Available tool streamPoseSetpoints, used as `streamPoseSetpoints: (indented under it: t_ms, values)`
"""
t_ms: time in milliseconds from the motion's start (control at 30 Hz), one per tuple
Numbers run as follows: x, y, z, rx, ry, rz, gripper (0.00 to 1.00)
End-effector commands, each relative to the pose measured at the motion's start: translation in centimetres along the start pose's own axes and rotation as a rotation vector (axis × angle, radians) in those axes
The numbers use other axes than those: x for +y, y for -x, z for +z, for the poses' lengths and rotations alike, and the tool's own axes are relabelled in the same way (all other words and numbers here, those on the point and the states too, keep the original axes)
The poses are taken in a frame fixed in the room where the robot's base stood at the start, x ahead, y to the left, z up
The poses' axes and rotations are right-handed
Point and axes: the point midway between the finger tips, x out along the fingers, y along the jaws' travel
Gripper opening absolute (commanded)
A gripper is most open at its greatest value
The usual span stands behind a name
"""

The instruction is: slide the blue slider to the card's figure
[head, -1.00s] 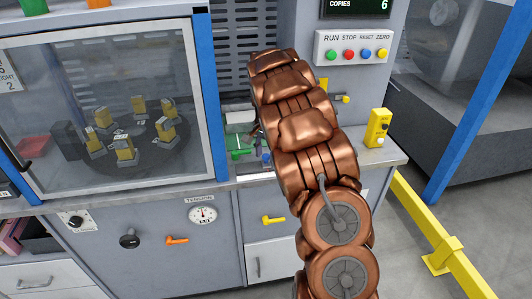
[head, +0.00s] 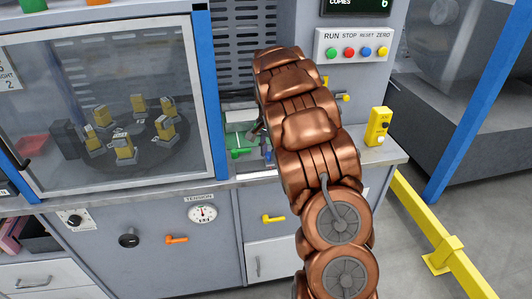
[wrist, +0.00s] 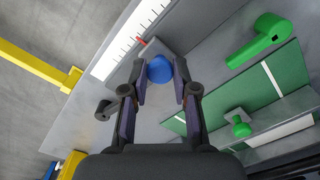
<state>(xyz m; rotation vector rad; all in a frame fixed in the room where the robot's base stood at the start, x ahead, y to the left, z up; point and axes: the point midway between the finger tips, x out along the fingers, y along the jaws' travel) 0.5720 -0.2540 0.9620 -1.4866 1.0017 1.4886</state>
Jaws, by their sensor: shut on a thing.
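The blue slider's round knob (wrist: 159,69) is between my fingertips in the wrist view, on a grey block. My gripper (wrist: 160,80) is shut on it. A white scale strip (wrist: 128,38) with dark ticks runs beside the block, with a small red pointer at its edge; its figures are not readable. In the head view, a bit of blue (head: 268,156) shows beside my arm, which hides most of the gripper and the scale. A partly cut-off white card (head: 9,73) at the left edge shows the figure 2.
A green lever (wrist: 262,40) and a green knob (wrist: 241,129) lie right of my gripper in the wrist view. A glass-fronted cabinet (head: 217,100) is at left.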

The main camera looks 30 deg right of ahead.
Motion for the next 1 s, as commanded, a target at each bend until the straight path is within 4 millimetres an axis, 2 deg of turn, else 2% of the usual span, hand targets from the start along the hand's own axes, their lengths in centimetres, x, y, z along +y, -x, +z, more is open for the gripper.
streamPoseSetpoints:
  t_ms: [100, 367, 400, 600, 1000]
  values:
    - [0.62, -0.14, -0.6, 0.0, -0.002, -0.001, 0.0]
    - [0.67, 0.0, -0.64, 0.0, -0.001, 0.0, 0.0]
    - [0.67, 0.0, -0.63, 0.0, -0.001, 0.0, 0.32]
    - [0.65, 0.01, -0.64, 0.001, -0.001, 0.0, 0.53]
    - [0.61, 0.5, -0.63, 0.0, 0.0, -0.001, 0.54]
